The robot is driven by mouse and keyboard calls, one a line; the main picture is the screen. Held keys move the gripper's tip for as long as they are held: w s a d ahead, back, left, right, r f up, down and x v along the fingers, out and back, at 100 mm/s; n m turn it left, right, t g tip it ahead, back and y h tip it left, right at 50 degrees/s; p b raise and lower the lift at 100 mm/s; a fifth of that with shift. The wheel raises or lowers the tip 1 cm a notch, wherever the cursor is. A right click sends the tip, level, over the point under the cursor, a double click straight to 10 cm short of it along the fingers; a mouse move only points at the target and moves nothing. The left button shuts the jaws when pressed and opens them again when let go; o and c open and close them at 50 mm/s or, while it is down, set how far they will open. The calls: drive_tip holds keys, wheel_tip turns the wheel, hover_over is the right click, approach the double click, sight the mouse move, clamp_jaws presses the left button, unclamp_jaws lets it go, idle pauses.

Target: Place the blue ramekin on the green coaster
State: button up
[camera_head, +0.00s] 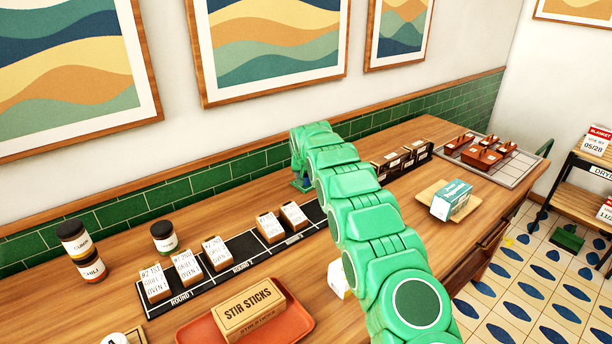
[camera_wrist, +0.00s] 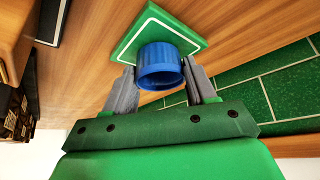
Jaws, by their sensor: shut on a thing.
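In the wrist view, the blue ramekin (camera_wrist: 160,72) sits between the two grey fingers of my gripper (camera_wrist: 160,66), which is shut on it. The green coaster (camera_wrist: 127,44), square with a white line near its edge, lies on the wooden counter. The ramekin overlaps the near part of the coaster in this view. I cannot tell whether it touches the coaster. In the head view, my green arm reaches to the back of the counter near the tiled wall. The ramekin and coaster there are mostly hidden or too small to make out.
A black strip (camera_head: 247,246) with several ticket blocks lies left of my arm. A red tray (camera_head: 297,329) holds a stir sticks box (camera_head: 248,309). Dark jars (camera_head: 75,240) stand at left. A teal box (camera_head: 451,200) on a board and a grey tray (camera_head: 513,176) are at right.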

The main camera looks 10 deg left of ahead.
drive_tip(key=shift+f, duration=0.1)
drive_tip(key=o, duration=1)
drive_tip(key=shift+o, duration=0.2)
drive_tip(key=v, duration=1.2)
